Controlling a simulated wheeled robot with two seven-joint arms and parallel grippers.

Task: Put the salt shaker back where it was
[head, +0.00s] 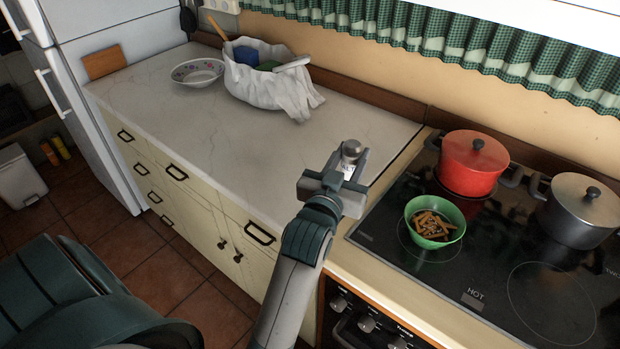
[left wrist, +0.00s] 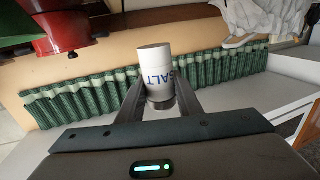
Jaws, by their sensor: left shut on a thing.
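The salt shaker (head: 350,166) is a small white cylinder with a metallic cap, which points up in the head view. My left gripper (head: 345,176) is shut on it near the right end of the pale marble counter (head: 200,125), close to the hob. In the left wrist view the shaker (left wrist: 155,70) sits between both fingers of the gripper (left wrist: 160,90), with the letters "ALT" showing. That picture appears upside down. The shaker looks held above the counter, but I cannot tell how high. My right gripper is not in view.
A black hob (head: 470,290) lies to the right, with a green bowl (head: 435,240) of brown pieces, a red pot (head: 472,165) and a steel pot (head: 578,212). The counter's middle is clear.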

